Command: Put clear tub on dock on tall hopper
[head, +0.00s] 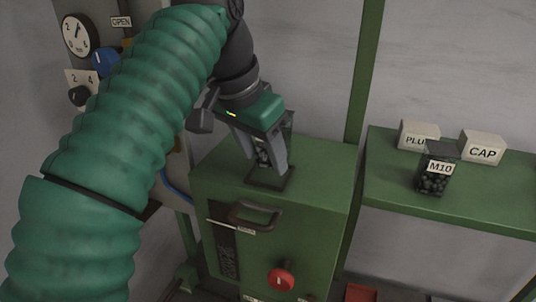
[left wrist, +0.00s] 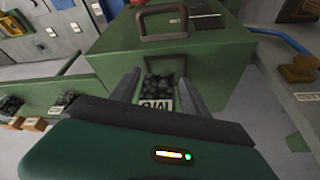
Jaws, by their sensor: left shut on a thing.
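A clear tub (head: 264,154) of dark pieces is between the fingers of my left gripper (head: 264,162), which is shut on it. In the left wrist view the tub (left wrist: 166,84) is between the fingers, with a white label on its near side. The dock (head: 270,180), a small dark frame, is on top of the green hopper (head: 325,190). The tub is upright at the dock, its lower part within or just over the frame; I cannot tell if it rests there. Fingers hide part of the tub and dock. My right gripper is out of view.
A green shelf (head: 400,195) on the right holds another clear tub (head: 435,172) labelled M10 and blocks marked PLU (head: 418,136) and CAP (head: 482,148). A green post (head: 363,75) rises behind the hopper. A red knob (head: 281,279) and a handle (head: 254,215) are on its front.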

